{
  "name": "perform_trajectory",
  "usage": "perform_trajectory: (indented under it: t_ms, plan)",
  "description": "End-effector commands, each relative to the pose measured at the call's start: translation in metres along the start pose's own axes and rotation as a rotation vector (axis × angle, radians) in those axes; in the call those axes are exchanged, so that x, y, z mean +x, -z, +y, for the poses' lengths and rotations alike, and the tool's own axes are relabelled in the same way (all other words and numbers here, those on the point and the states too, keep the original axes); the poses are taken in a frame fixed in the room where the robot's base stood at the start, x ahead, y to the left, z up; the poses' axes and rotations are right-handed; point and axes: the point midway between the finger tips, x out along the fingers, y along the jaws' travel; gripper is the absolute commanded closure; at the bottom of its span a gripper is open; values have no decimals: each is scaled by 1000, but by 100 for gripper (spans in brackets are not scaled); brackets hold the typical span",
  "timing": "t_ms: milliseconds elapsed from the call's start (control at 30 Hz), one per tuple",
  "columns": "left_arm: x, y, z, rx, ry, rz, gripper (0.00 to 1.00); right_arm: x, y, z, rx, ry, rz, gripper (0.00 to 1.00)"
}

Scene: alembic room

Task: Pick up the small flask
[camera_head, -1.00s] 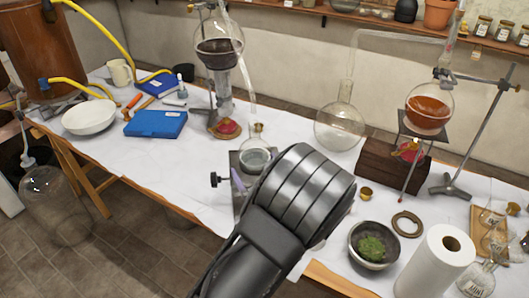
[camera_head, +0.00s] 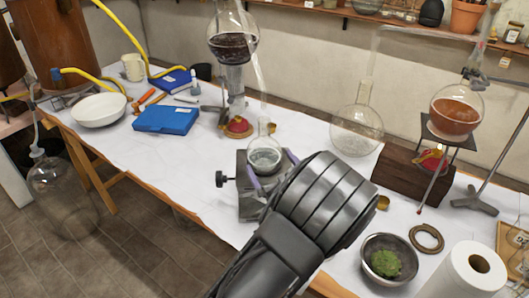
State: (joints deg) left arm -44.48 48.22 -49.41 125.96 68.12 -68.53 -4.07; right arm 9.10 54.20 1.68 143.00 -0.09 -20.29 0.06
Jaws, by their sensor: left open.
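The small flask (camera_head: 264,156) is clear glass with a round body, a short upright neck and some pale liquid. It stands upright on a dark jack stand (camera_head: 246,208) near the table's front edge. My left gripper (camera_head: 272,167) reaches in from the lower middle, with its wrist hiding part of the stand. Its two purplish fingers are apart, one on each side of the flask's lower body as seen here. I cannot tell whether they touch the glass. My right gripper is not in view.
A burner (camera_head: 237,127) under a dark-filled flask stands behind. A large empty round flask (camera_head: 357,130) and a wooden block (camera_head: 405,180) stand to the right. A bowl with green matter (camera_head: 389,259) and a paper roll (camera_head: 466,272) are at front right.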

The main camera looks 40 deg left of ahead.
Motion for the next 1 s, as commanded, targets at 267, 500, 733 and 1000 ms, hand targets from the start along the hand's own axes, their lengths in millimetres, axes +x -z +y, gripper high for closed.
perform_trajectory:
  t_ms: [267,500,733,1000]
  plan:
    - [14,0,0,1,0,-1,0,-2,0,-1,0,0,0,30]
    - [18,1,-1,1,2,0,0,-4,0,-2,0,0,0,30]
    - [50,4,0,2,3,0,0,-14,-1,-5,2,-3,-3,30]
    - [66,2,0,0,0,-2,0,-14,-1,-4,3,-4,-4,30]
